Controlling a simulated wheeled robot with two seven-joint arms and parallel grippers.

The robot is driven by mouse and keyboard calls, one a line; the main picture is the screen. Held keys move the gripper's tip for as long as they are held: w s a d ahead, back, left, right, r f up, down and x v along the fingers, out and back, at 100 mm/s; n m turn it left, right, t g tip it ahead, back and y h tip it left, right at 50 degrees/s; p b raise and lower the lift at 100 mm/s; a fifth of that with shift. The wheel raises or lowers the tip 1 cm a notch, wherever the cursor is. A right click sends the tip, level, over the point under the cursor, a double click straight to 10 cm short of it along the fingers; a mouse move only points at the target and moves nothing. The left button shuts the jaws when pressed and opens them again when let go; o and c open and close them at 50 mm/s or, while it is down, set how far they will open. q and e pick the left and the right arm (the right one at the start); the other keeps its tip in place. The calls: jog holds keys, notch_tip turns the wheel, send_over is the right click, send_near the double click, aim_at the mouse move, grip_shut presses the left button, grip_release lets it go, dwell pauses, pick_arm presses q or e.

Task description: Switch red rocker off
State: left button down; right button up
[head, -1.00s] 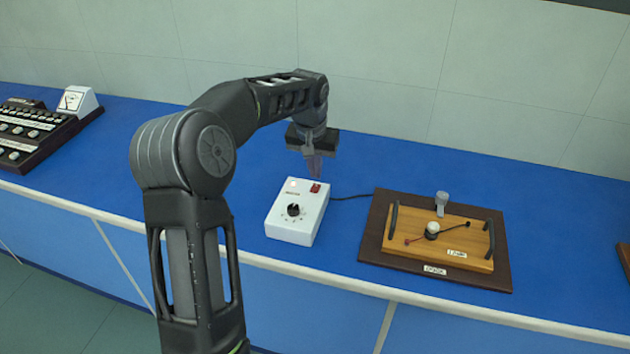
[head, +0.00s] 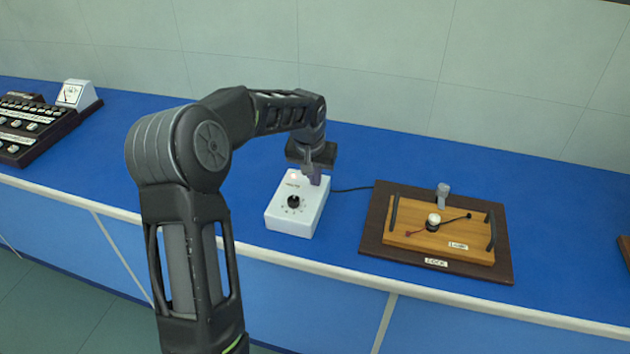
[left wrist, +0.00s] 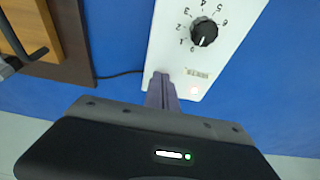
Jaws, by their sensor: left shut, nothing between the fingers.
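The white control box (head: 297,218) sits on the blue bench, with a black dial (head: 293,201) and a small pale pink light (head: 295,176) on top. My left gripper (head: 314,180) is shut and empty, pointing down over the box's back right corner, where its fingertips hide the red rocker. In the left wrist view the box (left wrist: 180,45) shows its numbered dial (left wrist: 204,32) and a glowing lamp (left wrist: 194,91). The shut fingers (left wrist: 161,92) cover the box corner beside the lamp. I cannot tell whether they touch the rocker. My right gripper is not in view.
A brown dock board (head: 376,235) carrying a wooden lamp plate (head: 420,240) with black handles stands to the right of the box. A black cable (head: 352,189) leaves the box toward it. A dark panel with a meter (head: 75,94) stands far left.

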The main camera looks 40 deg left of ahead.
pick_arm(q)
jog(key=shift+s+d+f, duration=0.1)
jog(key=shift+f, duration=0.2)
jog(key=shift+r, duration=0.2)
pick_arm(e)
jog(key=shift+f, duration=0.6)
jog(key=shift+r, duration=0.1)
pick_arm(q)
jog(key=shift+w+r+p, duration=0.15)
jog(key=shift+w+p, duration=0.1)
jog(key=shift+p, duration=0.1)
jog(key=shift+w+a+r+p, duration=0.15)
jog(key=shift+w+a+p, duration=0.15)
jog(key=shift+w, duration=0.15)
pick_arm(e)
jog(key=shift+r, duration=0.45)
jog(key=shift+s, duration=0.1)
